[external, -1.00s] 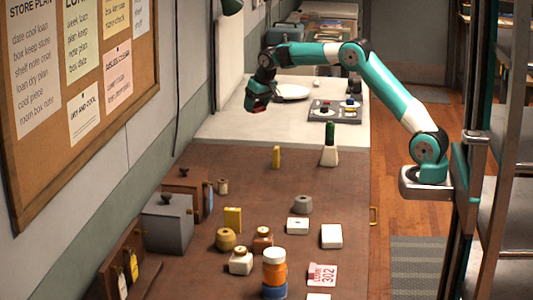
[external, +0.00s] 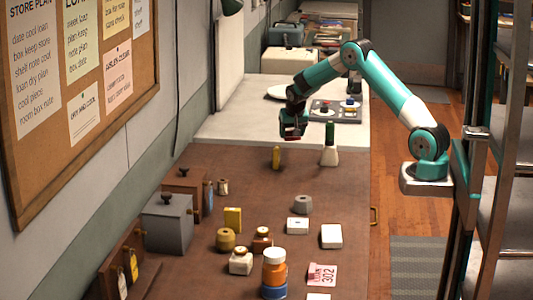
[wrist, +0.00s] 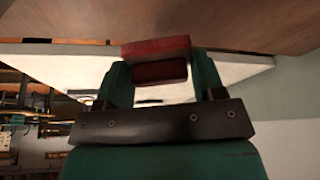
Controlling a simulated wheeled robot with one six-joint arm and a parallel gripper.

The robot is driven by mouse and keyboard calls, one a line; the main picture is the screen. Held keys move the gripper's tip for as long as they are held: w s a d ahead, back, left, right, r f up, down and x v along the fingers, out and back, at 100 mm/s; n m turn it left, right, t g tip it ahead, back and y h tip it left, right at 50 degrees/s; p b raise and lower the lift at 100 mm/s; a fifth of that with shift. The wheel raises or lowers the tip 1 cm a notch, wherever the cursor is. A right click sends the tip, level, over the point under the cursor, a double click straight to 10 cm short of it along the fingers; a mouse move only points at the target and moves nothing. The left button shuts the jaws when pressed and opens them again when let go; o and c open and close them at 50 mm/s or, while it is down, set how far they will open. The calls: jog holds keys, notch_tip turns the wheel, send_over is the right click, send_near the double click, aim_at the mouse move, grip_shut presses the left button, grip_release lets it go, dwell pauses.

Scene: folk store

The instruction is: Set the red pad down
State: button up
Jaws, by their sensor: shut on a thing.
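My gripper (external: 292,134) hangs above the brown counter, close to its border with the white section, and is shut on the red pad. In the wrist view the red pad (wrist: 157,47) sits between the two teal fingers, with a dark red face below its lighter edge. The external view shows the pad only as a small dark red patch at the fingertips. It appears to be held clear of the counter (external: 330,190).
A grey tray (external: 335,111) and white plate (external: 284,92) lie behind. Jars and boxes crowd the front; the counter's middle has bare room.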

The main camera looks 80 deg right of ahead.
aim_at(290, 155)
jog(key=shift+f+p, duration=0.35)
jog(key=shift+f, duration=2.95)
jog(key=shift+f, duration=0.1)
jog(key=shift+f, duration=0.15)
jog(key=o, duration=0.9)
